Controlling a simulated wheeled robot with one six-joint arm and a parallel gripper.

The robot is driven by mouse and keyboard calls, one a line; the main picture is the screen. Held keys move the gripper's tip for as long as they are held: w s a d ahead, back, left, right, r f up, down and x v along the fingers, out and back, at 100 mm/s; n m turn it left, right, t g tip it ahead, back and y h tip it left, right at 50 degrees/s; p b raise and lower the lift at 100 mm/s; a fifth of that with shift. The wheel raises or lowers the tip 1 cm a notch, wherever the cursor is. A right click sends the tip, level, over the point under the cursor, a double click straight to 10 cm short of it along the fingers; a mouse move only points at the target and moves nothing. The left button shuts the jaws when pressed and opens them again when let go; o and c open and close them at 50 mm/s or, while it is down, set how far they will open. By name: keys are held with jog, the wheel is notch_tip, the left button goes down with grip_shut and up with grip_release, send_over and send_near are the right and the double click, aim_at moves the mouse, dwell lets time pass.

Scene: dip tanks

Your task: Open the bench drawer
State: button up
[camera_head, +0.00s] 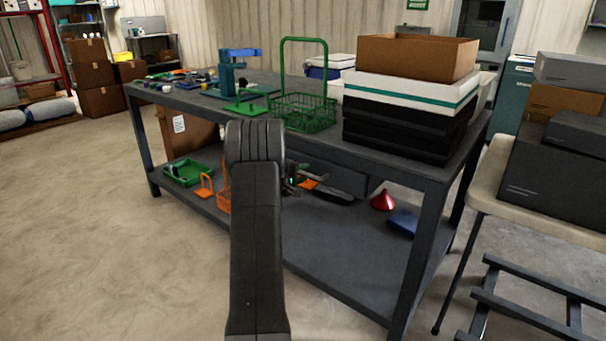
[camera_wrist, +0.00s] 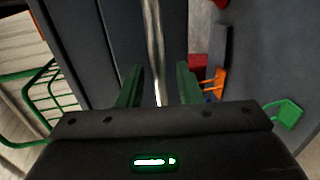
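The bench drawer (camera_head: 345,180) is a dark grey box under the bench top, partly hidden by my arm in the head view. In the wrist view its dark front (camera_wrist: 120,40) fills the middle, with a pale metal bar (camera_wrist: 153,45), seemingly its handle, running lengthwise. My gripper (camera_wrist: 158,88) is open, its two green fingers on either side of the bar with gaps to both. I cannot tell whether the fingertips reach past the bar. In the head view my gripper (camera_head: 300,182) is small and partly hidden behind my arm, close to the drawer.
The grey bench (camera_head: 430,178) carries a green wire basket (camera_head: 305,112), and a stack of black trays (camera_head: 400,130) with a cardboard box (camera_head: 417,57). A red funnel (camera_head: 383,200) and blue item (camera_head: 403,222) lie on the lower shelf. Floor at left is clear.

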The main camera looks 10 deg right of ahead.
jog(key=shift+w+d, duration=0.15)
jog(key=shift+d, duration=0.05)
grip_shut()
jog(key=shift+a, duration=0.15)
